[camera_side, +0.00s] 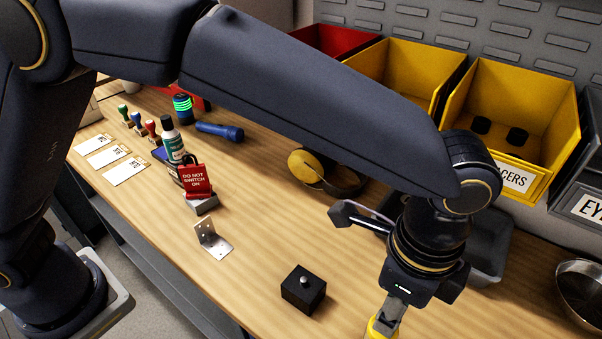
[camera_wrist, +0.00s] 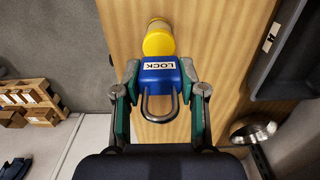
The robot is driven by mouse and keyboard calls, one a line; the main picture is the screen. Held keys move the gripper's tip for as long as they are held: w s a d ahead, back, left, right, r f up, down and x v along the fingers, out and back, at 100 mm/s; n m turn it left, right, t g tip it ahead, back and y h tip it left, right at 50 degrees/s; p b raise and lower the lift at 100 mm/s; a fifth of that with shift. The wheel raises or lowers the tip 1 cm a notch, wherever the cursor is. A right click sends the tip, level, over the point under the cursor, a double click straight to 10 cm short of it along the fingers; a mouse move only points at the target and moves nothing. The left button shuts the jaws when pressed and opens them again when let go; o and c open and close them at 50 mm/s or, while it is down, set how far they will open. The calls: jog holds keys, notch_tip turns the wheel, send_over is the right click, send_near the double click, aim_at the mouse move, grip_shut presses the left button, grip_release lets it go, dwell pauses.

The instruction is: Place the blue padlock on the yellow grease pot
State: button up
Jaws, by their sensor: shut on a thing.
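My gripper (camera_wrist: 160,72) is shut on the blue padlock (camera_wrist: 157,80), with one finger on each side of its body. The padlock has a white LOCK label, and its grey shackle points towards the wrist camera's lower edge. The yellow grease pot (camera_wrist: 158,40) shows just beyond the padlock in the wrist view, partly covered by it. In the side view, my gripper (camera_side: 393,312) points down at the bottom edge, over the yellow pot (camera_side: 377,331), which is mostly cut off. The padlock is not clearly seen there. I cannot tell whether padlock and pot touch.
A black block with a knob (camera_side: 303,289) and a metal angle bracket (camera_side: 212,241) stand left of my gripper. A grey tray (camera_side: 492,250) and a metal bowl (camera_side: 581,287) lie to the right. Yellow bins (camera_side: 520,110) line the back. Bare wood lies between.

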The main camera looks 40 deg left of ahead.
jog(key=shift+f, duration=1.45)
jog(key=shift+f, duration=0.1)
jog(key=o, duration=1.2)
